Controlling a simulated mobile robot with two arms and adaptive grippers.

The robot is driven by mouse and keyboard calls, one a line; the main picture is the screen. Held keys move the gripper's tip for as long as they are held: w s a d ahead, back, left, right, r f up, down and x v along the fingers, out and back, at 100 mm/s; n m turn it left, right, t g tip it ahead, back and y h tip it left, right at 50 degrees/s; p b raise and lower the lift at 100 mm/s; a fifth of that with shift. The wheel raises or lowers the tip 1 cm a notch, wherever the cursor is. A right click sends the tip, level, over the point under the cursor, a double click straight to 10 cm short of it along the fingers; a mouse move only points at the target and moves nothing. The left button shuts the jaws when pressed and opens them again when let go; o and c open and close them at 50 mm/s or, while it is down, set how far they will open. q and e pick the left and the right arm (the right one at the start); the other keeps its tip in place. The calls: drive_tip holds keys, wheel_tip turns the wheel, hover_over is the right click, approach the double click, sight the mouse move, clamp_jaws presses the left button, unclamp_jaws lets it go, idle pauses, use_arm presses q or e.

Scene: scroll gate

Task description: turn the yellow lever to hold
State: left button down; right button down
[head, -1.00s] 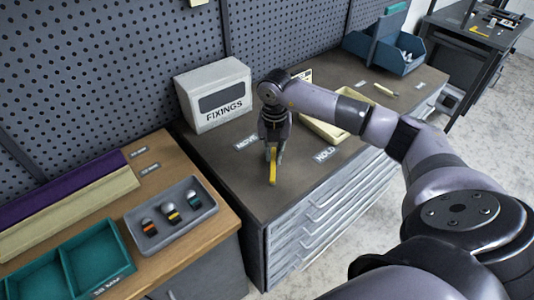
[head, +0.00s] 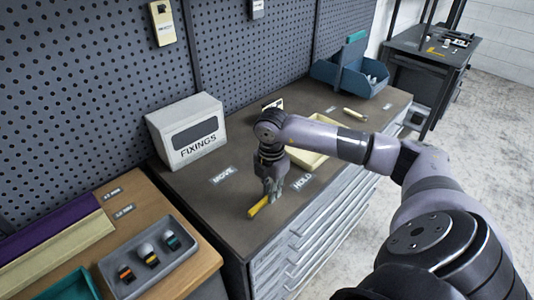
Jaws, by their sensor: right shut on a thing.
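The yellow lever (head: 258,207) lies low over the dark cabinet top, near its front edge. Its visible part slants from my right gripper toward the lower left. My right gripper (head: 271,192) points down and is shut on the lever, hiding the rest of it. The MOVE label (head: 223,176) lies behind and left of the gripper. The HOLD label (head: 302,181) lies just right of the gripper. My left gripper is out of view.
A FIXINGS box (head: 188,132) stands at the back left of the cabinet top (head: 205,210). A cream tray (head: 308,158) sits behind my right arm. A blue bin (head: 350,78) stands at the far end. A grey tray with several small items (head: 148,262) is on the wooden bench.

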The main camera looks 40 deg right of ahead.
drive_tip(key=shift+s+m, duration=0.15)
drive_tip(key=shift+m, duration=0.25)
drive_tip(key=c, duration=1.6)
unclamp_jaws()
wheel_tip(320, 180, up, 12)
drive_tip(key=shift+s, duration=0.1)
